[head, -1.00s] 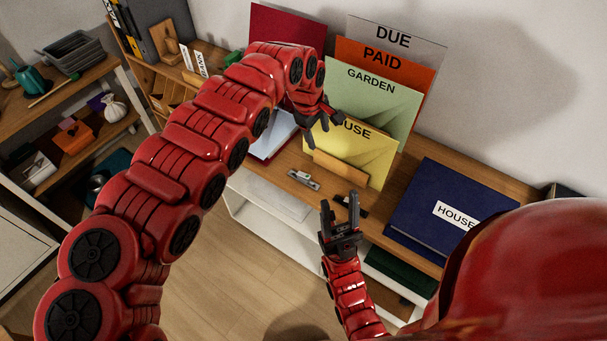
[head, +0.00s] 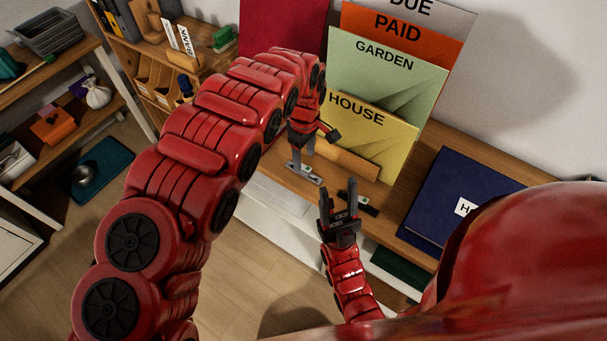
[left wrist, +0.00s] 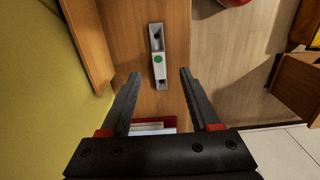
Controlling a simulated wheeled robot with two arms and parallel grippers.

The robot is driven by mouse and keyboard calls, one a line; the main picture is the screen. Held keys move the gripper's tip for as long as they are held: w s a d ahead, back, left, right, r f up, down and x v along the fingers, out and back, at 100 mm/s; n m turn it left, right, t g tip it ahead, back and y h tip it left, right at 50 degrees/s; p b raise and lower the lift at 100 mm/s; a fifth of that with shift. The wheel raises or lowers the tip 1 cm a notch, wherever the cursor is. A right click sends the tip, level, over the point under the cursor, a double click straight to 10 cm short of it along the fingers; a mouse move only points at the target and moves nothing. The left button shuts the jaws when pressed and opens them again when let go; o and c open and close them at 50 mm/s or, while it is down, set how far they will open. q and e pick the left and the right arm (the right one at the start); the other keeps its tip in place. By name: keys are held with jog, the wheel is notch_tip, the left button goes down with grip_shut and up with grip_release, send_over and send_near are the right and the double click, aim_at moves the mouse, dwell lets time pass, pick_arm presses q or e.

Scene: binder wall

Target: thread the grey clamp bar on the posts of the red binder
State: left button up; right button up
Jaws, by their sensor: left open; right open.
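The grey clamp bar (head: 308,174) lies on the wooden desktop near its front edge. In the left wrist view the bar (left wrist: 158,68) shows a green dot and dark holes. My left gripper (head: 313,150) is open above it; in the left wrist view its fingertips (left wrist: 160,74) lie either side of the bar, not touching it. The red binder's upright cover (head: 283,28) stands at the back. Its red edge and white pages (left wrist: 152,126) show low in the left wrist view; my left arm hides the rest in the head view. The posts are not visible. My right gripper (head: 338,190) is open and empty.
Upright folders, the yellow HOUSE one (head: 375,135) in front, stand behind a wooden block (head: 345,160). A dark blue binder (head: 455,195) lies to the right. A small black piece (head: 360,205) lies beside my right gripper. A shelf unit (head: 165,75) stands at left.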

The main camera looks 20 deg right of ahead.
aim_at(306, 168)
pick_arm(q)
jog(key=shift+s+f, duration=0.1)
jog(key=shift+f, duration=0.2)
jog(key=shift+f+p, duration=0.25)
jog(key=shift+p, duration=0.15)
jog(key=f, duration=0.1)
jog(key=f+p, duration=0.1)
jog(key=f, duration=0.1)
jog(key=shift+s+d+f+p, duration=0.2)
jog(key=shift+d+f+p, duration=0.05)
jog(key=shift+f+p, duration=0.15)
jog(key=shift+w+f, duration=0.1)
jog(key=shift+f, duration=0.35)
grip_shut()
